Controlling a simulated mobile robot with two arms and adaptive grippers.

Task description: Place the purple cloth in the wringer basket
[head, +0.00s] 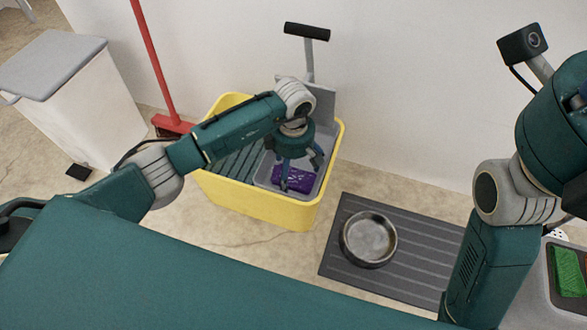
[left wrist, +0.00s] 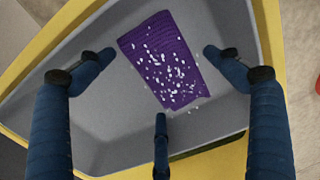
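The purple cloth (head: 294,179) lies in the grey wringer basket (head: 262,178) at the right end of the yellow bucket. In the left wrist view the cloth (left wrist: 164,62), with white specks on it, lies flat on the floor of the grey basket (left wrist: 110,122). My left gripper (head: 298,168) is above the basket with its fingers pointing down. In the left wrist view its fingers (left wrist: 158,75) are spread wide, with nothing between them and the cloth beyond. My right arm shows at the right of the head view, but its gripper is out of view.
The yellow bucket (head: 255,205) stands against the wall, with a black-topped wringer handle (head: 307,32) rising behind. A red broom (head: 155,60) and a grey-lidded bin (head: 90,115) are to the left. A metal bowl (head: 368,239) sits on a dark mat (head: 410,262) to the right.

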